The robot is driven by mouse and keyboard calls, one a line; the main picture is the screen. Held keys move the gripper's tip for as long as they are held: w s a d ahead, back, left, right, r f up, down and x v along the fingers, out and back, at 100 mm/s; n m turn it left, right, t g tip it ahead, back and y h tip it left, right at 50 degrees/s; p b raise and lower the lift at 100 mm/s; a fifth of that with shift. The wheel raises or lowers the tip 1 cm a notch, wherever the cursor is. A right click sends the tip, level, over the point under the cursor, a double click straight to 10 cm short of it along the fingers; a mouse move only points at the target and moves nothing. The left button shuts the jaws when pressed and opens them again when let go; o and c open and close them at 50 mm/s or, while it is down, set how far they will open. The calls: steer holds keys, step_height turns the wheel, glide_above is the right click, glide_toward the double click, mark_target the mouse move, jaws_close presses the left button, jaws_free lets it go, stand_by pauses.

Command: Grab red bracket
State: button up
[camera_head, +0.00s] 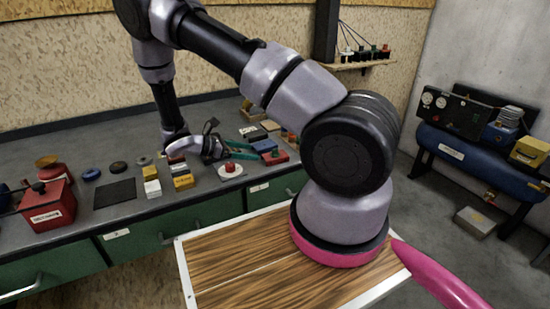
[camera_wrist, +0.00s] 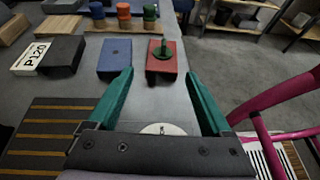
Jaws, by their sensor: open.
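A red block-like piece (camera_wrist: 161,66) with a green knob on top lies on the grey workbench, just ahead of my fingertips in the wrist view. It is the nearest red piece that could be the bracket; its shape does not clearly show a bracket form. It also shows in the head view (camera_head: 276,158), to the right of my fingers. My gripper (camera_wrist: 159,74) has green fingers spread wide with nothing between the tips. In the head view my gripper (camera_head: 257,150) reaches low over the bench. The red piece appears apart from both fingers.
A blue block (camera_wrist: 115,55) lies left of the red piece. A white disc (camera_wrist: 160,129) lies close under my gripper; its red knob shows in the head view (camera_head: 231,168). Several coloured cylinders (camera_wrist: 124,14) stand behind. A red box (camera_head: 47,206) stands at the bench's left.

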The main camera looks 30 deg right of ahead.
mark_target(272, 155)
steer(key=x, duration=1)
steer(key=shift+s, duration=0.2)
steer(key=shift+c, duration=0.3)
jaws_close()
steer(key=shift+r, duration=0.15)
